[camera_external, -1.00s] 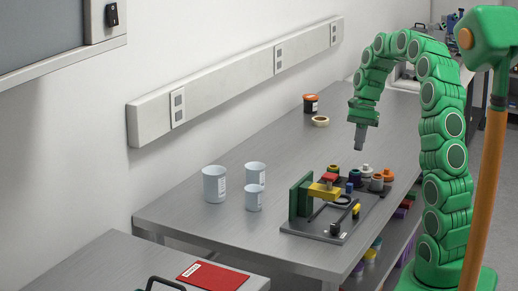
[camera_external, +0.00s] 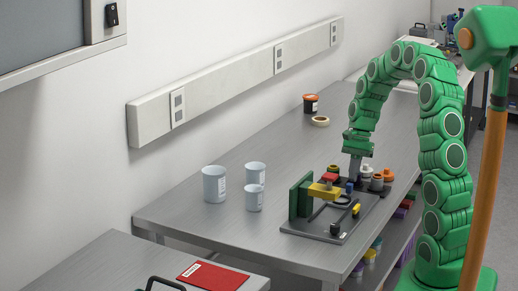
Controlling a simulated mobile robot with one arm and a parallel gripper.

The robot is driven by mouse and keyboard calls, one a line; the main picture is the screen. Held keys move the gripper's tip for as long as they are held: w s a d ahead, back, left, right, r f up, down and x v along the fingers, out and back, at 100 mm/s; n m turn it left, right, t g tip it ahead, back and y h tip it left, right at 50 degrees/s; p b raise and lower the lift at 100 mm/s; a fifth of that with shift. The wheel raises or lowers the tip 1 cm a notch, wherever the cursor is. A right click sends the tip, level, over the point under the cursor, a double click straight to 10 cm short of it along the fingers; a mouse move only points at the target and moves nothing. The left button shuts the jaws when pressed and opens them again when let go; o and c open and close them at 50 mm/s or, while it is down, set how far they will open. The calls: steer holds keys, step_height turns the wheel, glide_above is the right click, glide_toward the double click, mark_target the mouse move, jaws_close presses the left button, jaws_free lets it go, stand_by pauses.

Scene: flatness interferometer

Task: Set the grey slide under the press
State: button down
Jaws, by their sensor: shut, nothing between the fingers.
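The press (camera_external: 300,197) has a green upright and a yellow arm (camera_external: 322,191) and stands on a dark base plate (camera_external: 318,232) near the bench's front edge. A grey cylindrical piece (camera_external: 377,182) stands among several small coloured pieces right behind the base plate; I cannot tell whether it is the grey slide. My gripper (camera_external: 354,179) points straight down, shut and empty, with its tip among those pieces, just left of the grey one. The gripper hides part of the pieces behind it, and I cannot tell if it touches any.
Three pale cups (camera_external: 214,184) stand left of the press. An orange-and-black tub (camera_external: 311,103) and a tape roll (camera_external: 320,121) lie farther back. A red booklet (camera_external: 212,275) lies on the nearer table. The bench (camera_external: 262,150) is clear between the cups and the tub.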

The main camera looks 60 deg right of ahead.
stand_by(0.3)
glide_above(340, 202)
steer(key=shift+a, duration=0.2)
stand_by(0.3)
steer(key=v, duration=1)
steer(key=shift+r, duration=0.1)
stand_by(0.6)
